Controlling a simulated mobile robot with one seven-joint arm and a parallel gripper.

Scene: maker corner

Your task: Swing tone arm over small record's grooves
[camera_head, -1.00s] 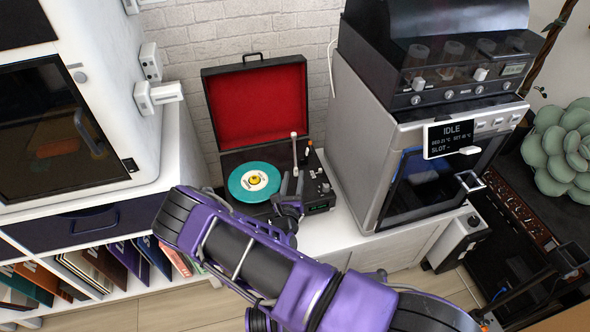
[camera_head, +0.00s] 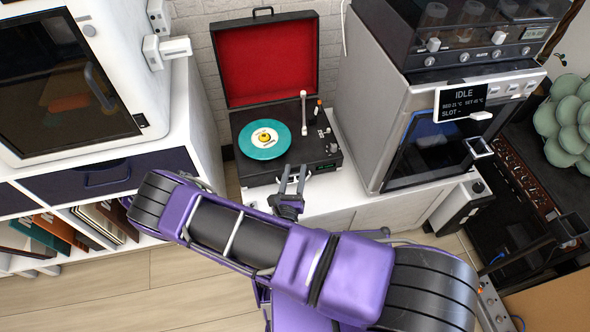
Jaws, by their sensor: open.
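A black suitcase record player (camera_head: 290,168) with a red-lined open lid (camera_head: 270,63) stands on the white cabinet top. A small teal record (camera_head: 249,149) with a yellow and white centre lies at the left of its deck. The pale tone arm (camera_head: 303,113) stands to the right of the record, apart from its grooves, running front to back. My gripper (camera_head: 292,174) is open and empty. In the picture its fingers point up at the player's front edge, below the tone arm's near end; I cannot tell the exact gap.
A grey machine (camera_head: 375,110) with a dark glass door and an IDLE display stands close on the player's right. A white cabinet (camera_head: 150,75) stands at the left. A strip of bare white cabinet top (camera_head: 340,190) lies in front of the player.

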